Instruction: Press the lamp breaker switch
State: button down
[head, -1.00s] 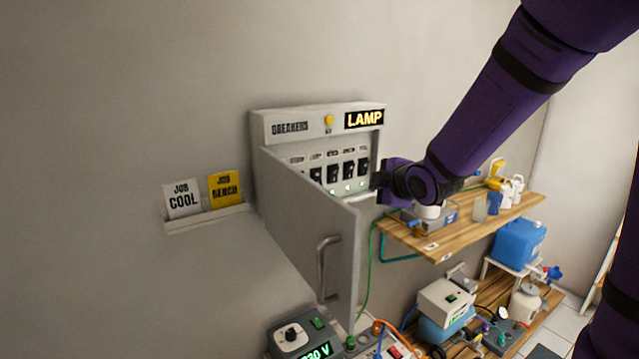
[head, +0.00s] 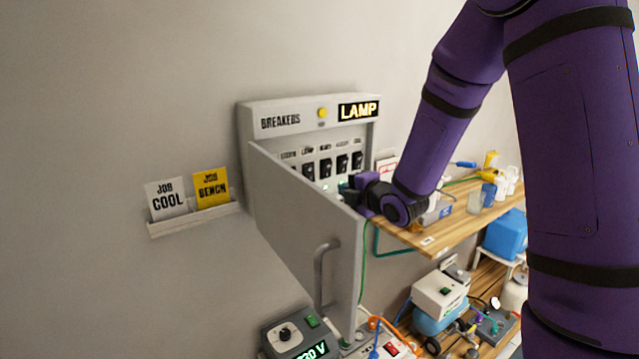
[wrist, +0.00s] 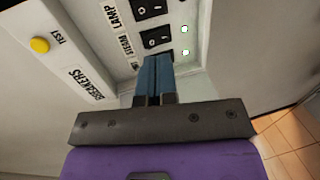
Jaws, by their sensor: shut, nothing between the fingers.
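The breaker box (head: 282,108) hangs on the wall with its door open. A row of black rocker switches shows inside. My gripper (head: 346,187) is in front of the lower panel, behind the door's edge. In the wrist view, its blue fingers (wrist: 155,62) are shut and empty, tips beside the lower switch. Contact cannot be told.
The open door (head: 305,225) with its handle (head: 320,270) stands out left of my gripper. A wooden shelf (head: 440,240) with bottles is at right. A yellow test button (head: 322,113) and lit LAMP display (head: 358,110) top the box. Job cards (head: 166,199) stand left.

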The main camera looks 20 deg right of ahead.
aim_at(315, 182)
jog(key=x, duration=1.4)
jog(key=shift+w+a+f+t, duration=0.1)
jog(key=shift+w+t, duration=0.15)
jog(key=shift+t, duration=0.05)
jog(key=shift+s, duration=0.1)
